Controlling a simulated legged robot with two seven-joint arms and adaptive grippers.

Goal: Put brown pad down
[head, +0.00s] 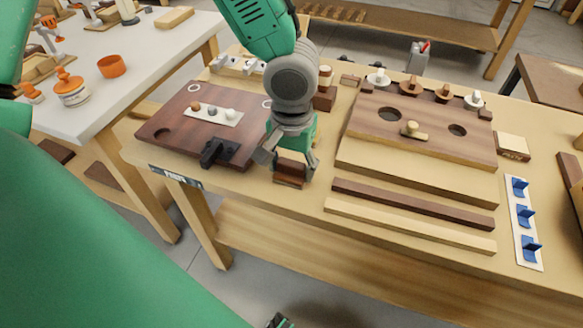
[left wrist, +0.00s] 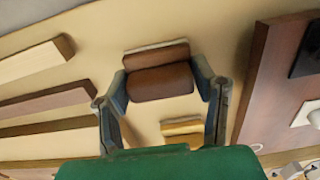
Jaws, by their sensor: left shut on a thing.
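The brown pad (head: 289,172) is a small, dark reddish-brown block near the front edge of the wooden bench, right of the dark brown board. My left gripper (head: 287,158) points down over it and is shut on it. In the left wrist view the brown pad (left wrist: 160,82) sits between the two fingers (left wrist: 163,92), with a pale strip along its far edge. I cannot tell whether its underside touches the bench top.
The dark board (head: 188,135) with a black block lies to the left. A stepped wooden board (head: 425,125) with holes and knobs stands to the right, with dark (head: 410,205) and pale (head: 405,226) bars before it. Blue clips on a white strip (head: 525,222) lie at the far right.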

